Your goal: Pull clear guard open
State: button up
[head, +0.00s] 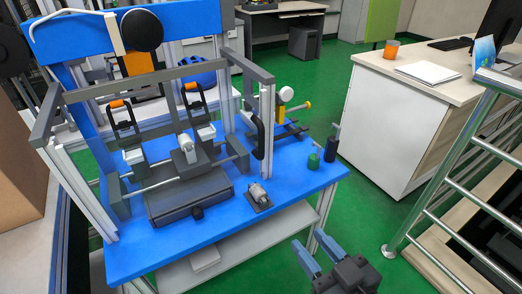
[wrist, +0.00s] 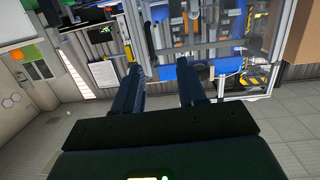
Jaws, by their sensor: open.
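The drop tower's clear guard is hard to make out in the head view. Its grey frame (head: 248,66) spans the front of the blue machine, and a black handle (head: 257,137) sits on the right upright. I cannot tell for certain whether the guard is shut. My gripper (head: 307,240) is low in front of the table's right front corner, well apart from the handle. In the wrist view, my gripper's two dark fingers (wrist: 160,72) are spread, with nothing between them. The machine shows beyond them, apparently upside down.
A metal railing (head: 440,190) stands at the right, before a white desk (head: 385,125). Green floor lies open between table and desk.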

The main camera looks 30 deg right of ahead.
jog(key=w+d+h+b, duration=0.1)
jog(key=w+d+b, duration=0.15)
jog(key=w, duration=0.85)
jog(key=m+t+h+b, duration=0.1)
jog(key=m+h+b, duration=0.1)
jog(key=b, duration=0.1)
send_near(263, 142)
jog(key=a+x, duration=0.1)
jog(key=x, duration=1)
jog(key=shift+d, duration=0.45)
grip_shut()
